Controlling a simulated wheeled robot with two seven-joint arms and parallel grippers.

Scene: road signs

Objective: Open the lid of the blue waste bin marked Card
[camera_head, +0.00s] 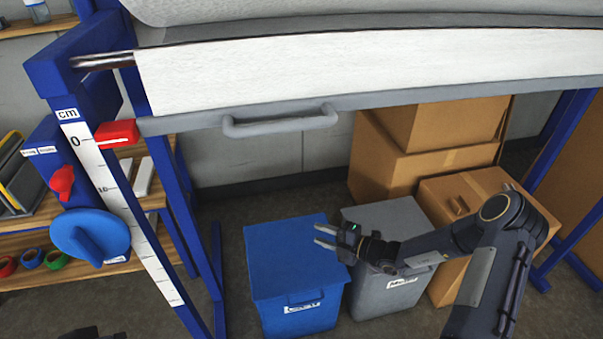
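The blue waste bin (292,262) stands on the floor below the middle of the view. A white label, hard to read, is on its front, and its lid (290,247) is closed. My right gripper (318,236) reaches in from the right, with its fingers pointing left and parted, nothing between them. It is at the right part of the blue lid in the picture; I cannot tell whether it touches. A dark piece at the bottom left edge (90,333) may be part of my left arm; its fingers do not show.
A grey bin (385,297) with a partly hidden label stands right of the blue bin. Cardboard boxes (425,160) are stacked behind it. A blue frame with a white roll and grey handle (282,122) spans above. A shelf with tape rolls (30,258) is at left.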

